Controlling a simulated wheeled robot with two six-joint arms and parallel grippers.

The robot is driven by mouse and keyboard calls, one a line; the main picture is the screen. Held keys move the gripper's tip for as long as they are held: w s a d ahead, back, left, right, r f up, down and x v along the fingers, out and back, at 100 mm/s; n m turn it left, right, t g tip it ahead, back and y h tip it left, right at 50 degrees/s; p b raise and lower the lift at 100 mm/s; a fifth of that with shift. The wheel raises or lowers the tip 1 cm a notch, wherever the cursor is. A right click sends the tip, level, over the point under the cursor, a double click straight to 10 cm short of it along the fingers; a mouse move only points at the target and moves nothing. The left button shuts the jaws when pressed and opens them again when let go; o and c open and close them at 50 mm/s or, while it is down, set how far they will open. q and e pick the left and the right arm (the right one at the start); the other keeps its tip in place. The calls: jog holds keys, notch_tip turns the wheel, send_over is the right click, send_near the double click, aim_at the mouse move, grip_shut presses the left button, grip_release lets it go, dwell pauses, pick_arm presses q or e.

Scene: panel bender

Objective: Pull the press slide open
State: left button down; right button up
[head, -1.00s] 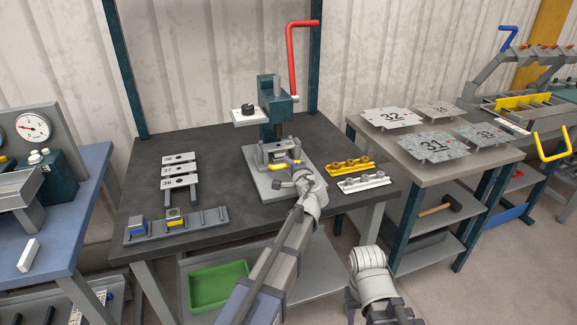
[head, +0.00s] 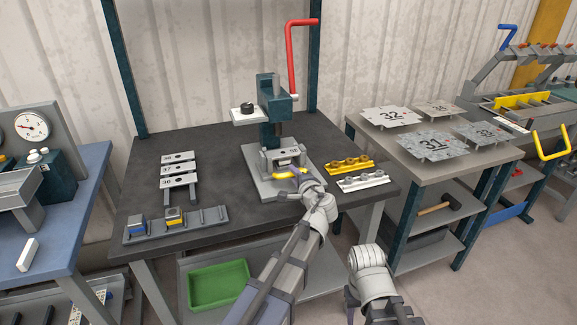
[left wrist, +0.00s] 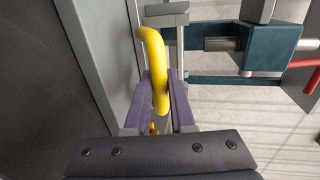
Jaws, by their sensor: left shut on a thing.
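The press (head: 268,123) stands on the dark bench, a teal column with a red lever (head: 292,60) raised upright. Its slide (head: 285,158) sits low on the grey base plate (head: 262,186), with a yellow handle (head: 284,175) at its front. My left gripper (head: 300,180) is at the front of the press, shut on the yellow handle. In the left wrist view the handle (left wrist: 153,50) runs between the two purple fingers (left wrist: 160,90). The fingers hide part of the handle in the head view. My right arm shows at the lower middle; its fingers are not visible.
A yellow die (head: 351,164) and a silver die (head: 363,181) lie right of the press. Numbered plates (head: 180,168) and a grey rack (head: 178,225) with small blocks are at left. A green tray (head: 219,286) sits on the shelf below. The bench's front edge lies under my left arm.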

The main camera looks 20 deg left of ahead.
pick_arm(q)
jog(key=v, duration=0.2)
jog(key=f+v, duration=0.1)
jog(key=v, duration=0.4)
jog(key=shift+s+d+f, duration=0.2)
jog(key=shift+s, duration=0.05)
jog(key=shift+f, duration=0.1)
jog(key=shift+s, duration=0.1)
jog(key=c, duration=0.8)
grip_release()
jog(key=shift+d, duration=0.1)
jog(key=shift+o, duration=0.2)
jog(key=shift+s, duration=0.1)
